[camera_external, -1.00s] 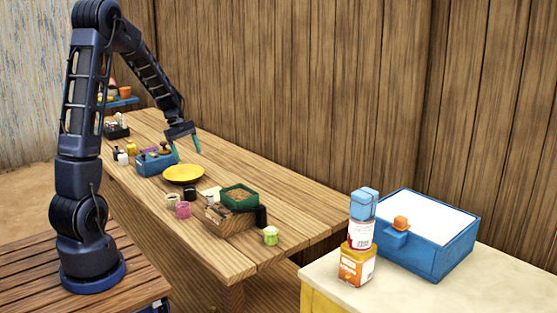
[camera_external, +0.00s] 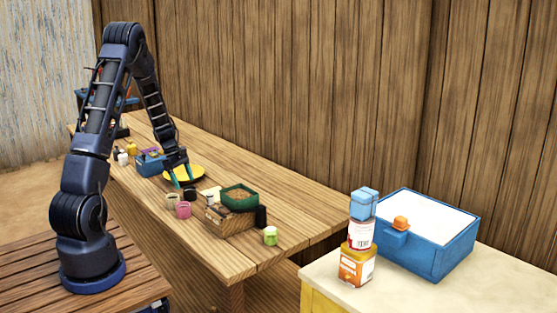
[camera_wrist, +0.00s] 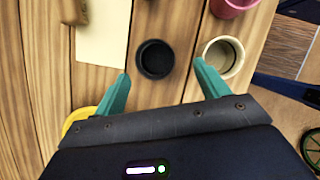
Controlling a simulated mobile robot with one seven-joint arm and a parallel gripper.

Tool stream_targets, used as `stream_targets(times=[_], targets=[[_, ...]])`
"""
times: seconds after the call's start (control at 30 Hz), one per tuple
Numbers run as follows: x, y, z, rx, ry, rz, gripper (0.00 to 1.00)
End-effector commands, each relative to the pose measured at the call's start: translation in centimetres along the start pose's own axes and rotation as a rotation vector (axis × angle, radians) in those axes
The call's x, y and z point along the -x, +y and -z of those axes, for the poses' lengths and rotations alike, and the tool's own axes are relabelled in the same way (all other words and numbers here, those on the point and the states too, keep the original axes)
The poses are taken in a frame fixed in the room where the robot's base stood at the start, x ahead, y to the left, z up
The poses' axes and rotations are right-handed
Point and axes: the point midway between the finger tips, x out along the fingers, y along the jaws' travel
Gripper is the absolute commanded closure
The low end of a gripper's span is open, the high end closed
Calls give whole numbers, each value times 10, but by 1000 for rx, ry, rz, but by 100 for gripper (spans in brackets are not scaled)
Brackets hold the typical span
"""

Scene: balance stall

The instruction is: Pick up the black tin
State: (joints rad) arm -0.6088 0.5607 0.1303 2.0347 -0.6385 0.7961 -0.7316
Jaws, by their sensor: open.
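The black tin (camera_wrist: 155,58) is a round, dark, open-topped container standing on the wooden table. In the wrist view it lies just beyond and between my fingertips, nearer the middle of the gap. In the external view it shows small and dark (camera_external: 190,193) below my fingers. My gripper (camera_wrist: 162,72) is open and empty, its teal fingers spread on either side of the tin's line. In the external view my gripper (camera_external: 181,179) hangs pointing down above the table, close to the tin. Contact with the tin is not visible.
A cream cup (camera_wrist: 222,57) stands close right of the tin, by my right finger. A pink cup (camera_external: 183,210) is near it. A pale paper sheet (camera_wrist: 102,32) lies left.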

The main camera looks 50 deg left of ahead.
Motion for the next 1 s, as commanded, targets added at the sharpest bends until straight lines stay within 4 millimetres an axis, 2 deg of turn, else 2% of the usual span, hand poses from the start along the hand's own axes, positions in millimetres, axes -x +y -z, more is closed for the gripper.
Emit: stream_targets(times=[0.27, 0.6, 0.83, 0.87, 1.0], targets=[[-19, 2, 0, -1, 0, 0, 26], [-60, 6, -2, -1, 0, 0, 26], [-62, 6, -2, -1, 1, -2, 26], [-62, 6, -2, -1, 1, -2, 30], [-62, 6, -1, -1, 1, -1, 58]])
